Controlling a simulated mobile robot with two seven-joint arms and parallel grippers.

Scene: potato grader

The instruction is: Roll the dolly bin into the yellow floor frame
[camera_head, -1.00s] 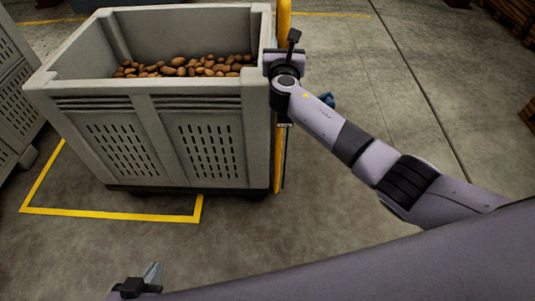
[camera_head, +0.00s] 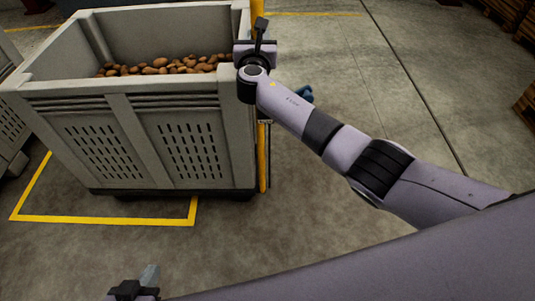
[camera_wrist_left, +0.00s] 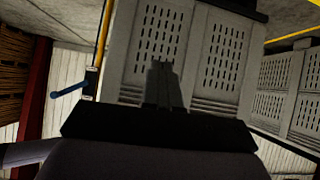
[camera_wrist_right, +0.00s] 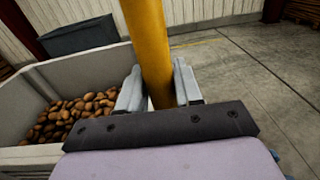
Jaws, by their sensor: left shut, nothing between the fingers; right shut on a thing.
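The dolly bin (camera_head: 182,100) is a grey slatted crate holding potatoes, on a dark low base. It stands upright over part of the yellow floor frame (camera_head: 100,219). The frame's left and front lines show, and the bin reaches past its front right corner. My right gripper (camera_wrist_right: 155,85) is shut on the bin's upright yellow post (camera_wrist_right: 147,40); in the head view the post (camera_head: 262,160) is at the bin's right side. My left gripper (camera_head: 150,275) is shut and empty, low in front of the bin. The left wrist view shows the bin's slatted side (camera_wrist_left: 170,35) beyond its fingers.
Another grey slatted crate (camera_head: 14,125) stands close at the left. Pallets (camera_head: 505,15) are at the far right. Clear concrete floor lies to the right and in front of the bin. A dark container (camera_wrist_right: 78,38) stands behind the bin.

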